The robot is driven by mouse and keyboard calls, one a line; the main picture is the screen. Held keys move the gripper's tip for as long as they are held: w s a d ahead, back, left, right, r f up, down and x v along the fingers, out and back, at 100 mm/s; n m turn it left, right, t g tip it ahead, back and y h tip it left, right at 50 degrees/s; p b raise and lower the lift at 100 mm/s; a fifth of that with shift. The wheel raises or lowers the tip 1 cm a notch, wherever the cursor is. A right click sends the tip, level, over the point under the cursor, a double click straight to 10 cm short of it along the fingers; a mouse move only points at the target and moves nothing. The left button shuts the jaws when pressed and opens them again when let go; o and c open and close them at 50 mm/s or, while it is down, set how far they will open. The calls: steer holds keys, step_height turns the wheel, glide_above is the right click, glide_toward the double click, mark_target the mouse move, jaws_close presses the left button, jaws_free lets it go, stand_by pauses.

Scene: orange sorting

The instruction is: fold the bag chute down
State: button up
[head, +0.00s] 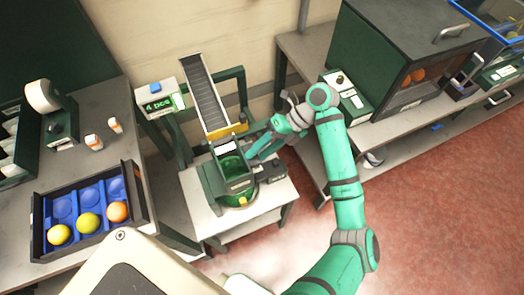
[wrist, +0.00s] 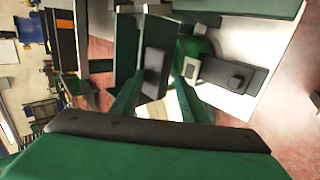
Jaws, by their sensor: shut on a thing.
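The bag chute (head: 238,183) is a dark green box-like part over the small white stand, below the slatted ramp. Bright green material shows inside it. My gripper (head: 252,155) reaches it from the upper right and is shut on its edge. In the wrist view the two green fingers of my gripper (wrist: 158,103) stand either side of a dark green panel of the chute (wrist: 153,60). The exact contact is partly hidden by the fingers. I cannot tell the chute's exact angle.
The slatted ramp (head: 205,95) rises behind, beside a counter box reading 4 pcs (head: 160,101). A blue tray (head: 88,243) with several compartments holds fruit on the left table. A dark glass-fronted cabinet (head: 405,65) stands on the right bench. Red floor is free at the right.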

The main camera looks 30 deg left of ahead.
steer(key=shift+s+a+f+h, duration=0.15)
steer(key=shift+s+f, duration=0.2)
steer(key=shift+f, duration=0.15)
steer(key=shift+s+a+f+h, duration=0.15)
steer(key=shift+s+f, duration=0.15)
steer(key=shift+f, duration=0.2)
jaws_close()
steer(key=o, duration=0.9)
jaws_free()
steer(key=shift+c, duration=0.4)
steer(key=v, duration=1.3)
steer(key=shift+w+d, duration=0.15)
steer(key=shift+w, duration=0.1)
